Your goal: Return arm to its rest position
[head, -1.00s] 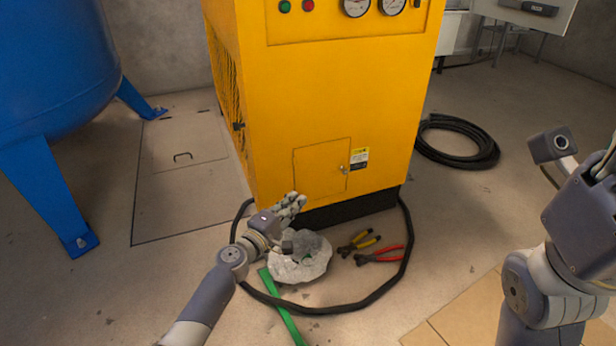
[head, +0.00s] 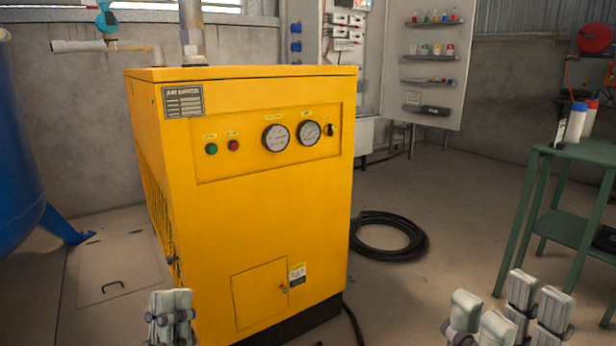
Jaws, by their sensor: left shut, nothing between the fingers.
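My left gripper (head: 170,312) shows at the bottom of the head view, in front of the lower left of the yellow air dryer (head: 245,215). Its grey fingers are together, with nothing held. My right gripper (head: 508,305) is at the bottom right, over the floor in front of the green table. Its fingers point up and stand apart, with nothing visible between them. Both arms behind the grippers are below the picture edge.
A blue tank (head: 20,170) stands at the left edge. A coiled black hose (head: 420,240) lies right of the dryer. A green table (head: 570,155) with bottles is at the right. A cabinet (head: 425,60) with shelves hangs at the back.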

